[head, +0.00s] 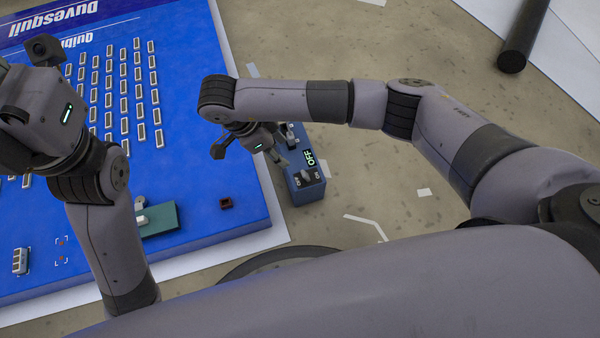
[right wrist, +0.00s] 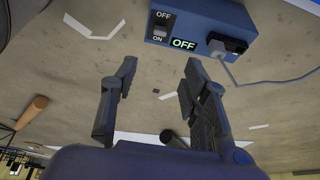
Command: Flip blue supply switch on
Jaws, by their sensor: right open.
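The blue supply box (head: 311,193) stands on the floor just right of the big blue board in the head view. Its lit green display (head: 309,157) reads OFF. Its small dark switch (head: 305,177) sits between printed labels. In the right wrist view the box (right wrist: 205,12) is at the top, with the switch (right wrist: 162,27) between OFF and ON labels and the green OFF display (right wrist: 184,44) beside it. My right gripper (right wrist: 161,66) is open and empty, fingers pointing toward the box, apart from the switch. My left gripper's hand (head: 38,108) is over the board; its fingers are not clear.
A dark plug (right wrist: 226,45) with a grey cable is in the box, right of the display. The blue board (head: 205,160) carries rows of small parts and a green piece (head: 160,221). Open floor (head: 370,185) lies right of the box.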

